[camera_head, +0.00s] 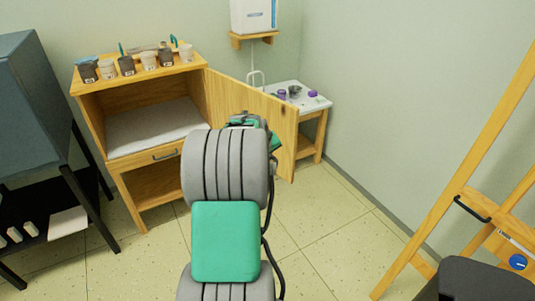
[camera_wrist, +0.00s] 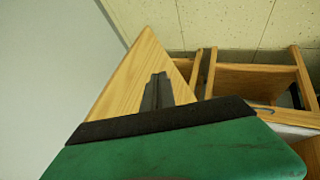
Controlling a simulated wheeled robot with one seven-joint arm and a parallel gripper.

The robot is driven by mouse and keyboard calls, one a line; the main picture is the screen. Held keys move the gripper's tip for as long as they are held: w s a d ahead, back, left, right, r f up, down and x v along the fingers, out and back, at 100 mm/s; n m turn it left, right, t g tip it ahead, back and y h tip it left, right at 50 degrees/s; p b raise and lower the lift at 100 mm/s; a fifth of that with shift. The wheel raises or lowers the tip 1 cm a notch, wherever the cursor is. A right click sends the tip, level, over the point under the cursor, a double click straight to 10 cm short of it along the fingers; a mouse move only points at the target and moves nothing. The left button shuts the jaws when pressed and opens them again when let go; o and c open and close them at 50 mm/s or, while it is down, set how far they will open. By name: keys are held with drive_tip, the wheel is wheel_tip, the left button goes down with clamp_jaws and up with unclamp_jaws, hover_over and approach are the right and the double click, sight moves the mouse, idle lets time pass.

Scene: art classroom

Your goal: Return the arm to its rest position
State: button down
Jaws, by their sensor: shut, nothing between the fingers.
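My gripper shows in the wrist view (camera_wrist: 157,90) as two dark fingers close together, shut and empty. Behind the fingers is the open wooden door (camera_wrist: 135,72) of the cabinet. In the head view my grey and green arm reaches forward toward the cabinet (camera_head: 160,165), and its far end is in front of the open door (camera_head: 283,135). The arm hides the fingertips there. I cannot tell whether my gripper touches the door.
Several cups (camera_head: 127,66) stand on the cabinet top. A small white-topped table (camera_head: 318,103) with purple things is behind the door. A dark cabinet on legs (camera_head: 35,95) stands left, a wooden easel (camera_head: 460,185) right. Tiled floor (camera_head: 335,235) is clear between the arm and easel.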

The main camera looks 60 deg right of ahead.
drive_tip(key=w+a+r+n+t+y+p, duration=0.1)
drive_tip(key=w+a+r, duration=0.3)
drive_tip(key=a, duration=0.6)
drive_tip(key=w+a+r+n+t+y+p, duration=0.1)
drive_tip(key=w+a+r+p, duration=0.15)
drive_tip(key=w+a, duration=0.55)
drive_tip(key=w+a+r+n+t+y+p, duration=0.15)
drive_tip(key=a+r, duration=0.25)
drive_tip(key=a, duration=0.7)
drive_tip(key=s+a+n+y+p, duration=0.1)
drive_tip(key=s+a+n+y, duration=0.1)
drive_tip(key=a, duration=1.2)
drive_tip(key=s+a+r+n+g+y+p, duration=0.1)
drive_tip(key=s+a, duration=0.3)
drive_tip(key=a, duration=1)
drive_tip(key=shift+r+n+y+p, duration=0.2)
drive_tip(key=shift+n+y+p, duration=0.15)
drive_tip(key=shift+y+p, duration=0.1)
